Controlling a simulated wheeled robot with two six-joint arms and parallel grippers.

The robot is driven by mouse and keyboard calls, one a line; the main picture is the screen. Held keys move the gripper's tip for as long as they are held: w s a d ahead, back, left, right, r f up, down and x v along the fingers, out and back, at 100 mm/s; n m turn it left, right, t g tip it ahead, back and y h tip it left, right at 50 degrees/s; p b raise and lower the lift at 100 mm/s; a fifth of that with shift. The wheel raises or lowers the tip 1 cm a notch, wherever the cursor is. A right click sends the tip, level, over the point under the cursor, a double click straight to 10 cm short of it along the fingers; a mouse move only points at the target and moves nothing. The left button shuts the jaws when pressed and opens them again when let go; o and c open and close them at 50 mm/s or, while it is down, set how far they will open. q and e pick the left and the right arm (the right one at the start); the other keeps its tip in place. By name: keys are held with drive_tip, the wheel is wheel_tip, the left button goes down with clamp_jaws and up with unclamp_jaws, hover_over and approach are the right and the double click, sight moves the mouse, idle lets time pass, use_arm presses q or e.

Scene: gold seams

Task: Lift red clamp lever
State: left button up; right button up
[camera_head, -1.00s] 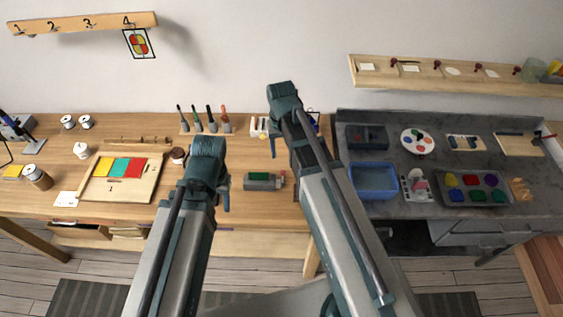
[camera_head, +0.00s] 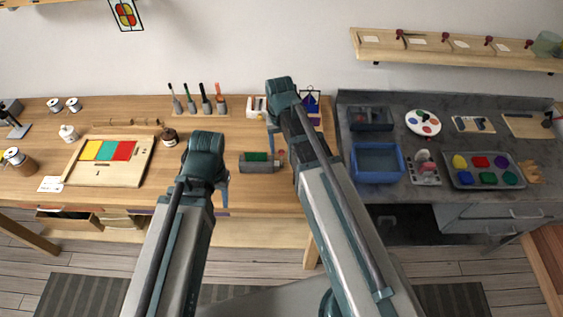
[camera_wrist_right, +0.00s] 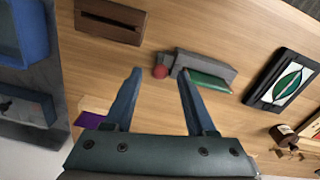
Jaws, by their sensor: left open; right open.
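A grey clamp (camera_head: 258,166) with a green piece on it lies on the wooden bench between my two arms. The red clamp lever (camera_head: 281,155) shows as a small red end at its right side. In the right wrist view the lever's red round end (camera_wrist_right: 160,71) appears between the open fingertips of my right gripper (camera_wrist_right: 160,73), beside the grey clamp body (camera_wrist_right: 205,66). The gap in depth cannot be judged. My right gripper (camera_head: 272,138) is open and empty, partly hidden by its arm. My left gripper (camera_head: 224,186) is left of the clamp, largely hidden by its wrist.
In the wrist view, a brown slotted block (camera_wrist_right: 110,21) and a black-framed panel (camera_wrist_right: 283,80) lie near the clamp. A tool rack (camera_head: 198,108) stands behind it. A blue bin (camera_head: 377,178) sits on the grey counter at right. Bench wood around the clamp is mostly clear.

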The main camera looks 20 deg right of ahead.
wheel_tip(320, 180, down, 5)
drive_tip(key=b, duration=0.4)
clamp_jaws()
idle(1.3)
